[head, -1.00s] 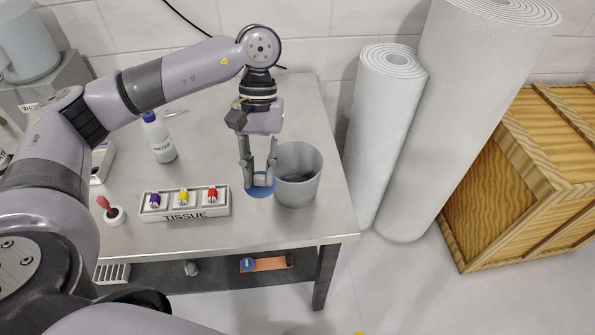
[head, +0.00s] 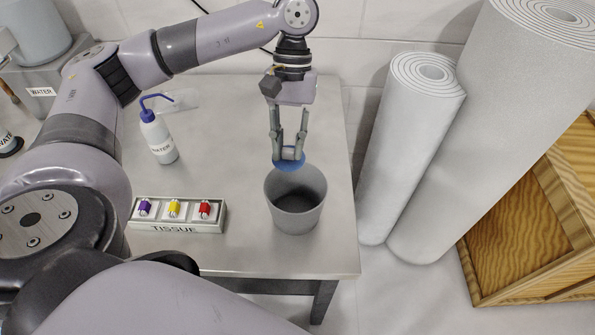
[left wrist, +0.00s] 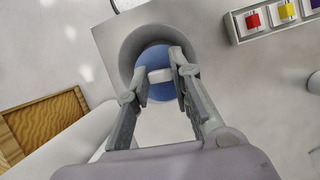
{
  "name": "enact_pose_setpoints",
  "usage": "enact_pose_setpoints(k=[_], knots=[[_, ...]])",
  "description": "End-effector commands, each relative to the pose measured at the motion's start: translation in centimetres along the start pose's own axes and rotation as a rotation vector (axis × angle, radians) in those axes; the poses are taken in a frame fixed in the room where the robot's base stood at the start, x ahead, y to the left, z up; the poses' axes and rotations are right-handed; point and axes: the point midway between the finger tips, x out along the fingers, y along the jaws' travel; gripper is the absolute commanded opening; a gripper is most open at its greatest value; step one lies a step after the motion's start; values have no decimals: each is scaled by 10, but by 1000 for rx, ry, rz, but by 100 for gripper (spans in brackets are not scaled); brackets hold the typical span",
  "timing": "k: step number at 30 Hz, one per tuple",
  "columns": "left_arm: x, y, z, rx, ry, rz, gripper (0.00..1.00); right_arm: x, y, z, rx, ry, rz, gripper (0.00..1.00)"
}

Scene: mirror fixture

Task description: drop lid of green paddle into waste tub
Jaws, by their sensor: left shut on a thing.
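My left gripper (head: 289,152) points down and is shut on a round blue lid (head: 289,164) by its pale grip block. The lid is held above the back part of the opening of a grey waste tub (head: 296,222) on the bench. In the left wrist view the gripper (left wrist: 160,74) pinches the grip block, and the blue lid (left wrist: 156,56) lies within the outline of the tub (left wrist: 128,42). The fingers hide part of the lid. I see no green paddle. My right gripper is not in view.
A tissue tray (head: 184,228) with purple, yellow and red pieces lies left of the tub. A water bottle (head: 158,142) stands behind it. Tall white rolls (head: 405,150) and a wooden crate (head: 515,240) stand right of the bench (head: 245,250).

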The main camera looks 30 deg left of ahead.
Motion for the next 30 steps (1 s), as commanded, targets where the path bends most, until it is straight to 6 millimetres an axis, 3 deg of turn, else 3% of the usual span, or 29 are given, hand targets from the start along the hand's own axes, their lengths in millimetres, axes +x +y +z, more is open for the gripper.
enact_pose_setpoints(k=[5, 12, 17, 18, 30], knots=[[18, 0, -8, -2, 0, -1, 12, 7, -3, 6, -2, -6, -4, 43], [24, 0, -10, 0, 1, 0, 12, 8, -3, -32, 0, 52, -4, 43], [24, 0, -10, -1, 1, 0, 12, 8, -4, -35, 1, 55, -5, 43], [24, 0, -10, -1, 1, 0, 21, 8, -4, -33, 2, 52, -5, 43], [24, 0, -10, -1, 1, 0, 44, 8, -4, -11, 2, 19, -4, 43]])
